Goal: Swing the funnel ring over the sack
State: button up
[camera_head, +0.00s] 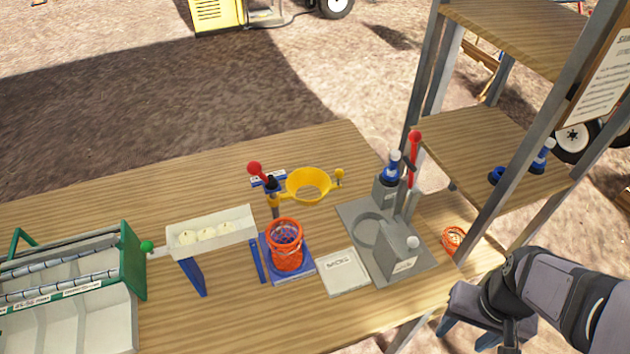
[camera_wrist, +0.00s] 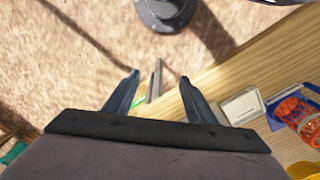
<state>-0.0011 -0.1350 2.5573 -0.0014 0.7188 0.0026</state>
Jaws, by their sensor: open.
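The yellow funnel ring (camera_head: 307,187) is on a pivoting arm behind and to the right of the sack. A small yellow knob (camera_head: 339,175) sticks out on its right side. The orange mesh sack (camera_head: 287,247) stands upright on a blue base, and the ring is not over it. In the wrist view the sack (camera_wrist: 300,117) shows at the right, with a yellow piece of the ring (camera_wrist: 303,170) cut off at the lower edge. My gripper (camera_head: 478,335) is open and empty, off the table's front right edge. Its two blue fingers are spread apart in the wrist view (camera_wrist: 160,85).
A red-knobbed lever (camera_head: 255,169) stands by the ring's pivot. A grey press machine (camera_head: 400,250) with a red handle stands right of the sack, beside a white pad (camera_head: 343,272). A tray of onions (camera_head: 212,233) is at left. Shelf posts (camera_head: 500,190) rise at right.

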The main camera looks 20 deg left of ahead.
jog(key=w+a+r+p, duration=0.1)
jog(key=w+a+r, duration=0.1)
jog(key=w, duration=0.1)
jog(key=w+a+r+m+p, duration=0.1)
jog(key=w+a+r, duration=0.1)
jog(key=w, duration=0.2)
jog(key=w+a+r+m+p, duration=0.1)
jog(key=w+r, duration=0.1)
jog(key=w, duration=0.1)
jog(key=shift+w+a+r+t, duration=0.2)
jog(key=shift+a+r+t, duration=0.1)
jog(key=shift+a+t, duration=0.1)
jog(key=shift+c, duration=0.9)
notch_tip(320, 180, up, 7)
jog(key=m+y+p, duration=0.2)
jog(key=m+p, duration=0.2)
jog(key=m, duration=0.2)
send_over(340, 171)
jog(key=s+d, duration=0.1)
jog(key=shift+t, duration=0.3)
jog(key=shift+d+p, duration=0.1)
jog(key=shift+p, duration=0.2)
jog(key=shift+p+x, duration=1.35)
jog(key=shift+x, duration=2.2)
jog(key=shift+d, duration=0.1)
grip_shut()
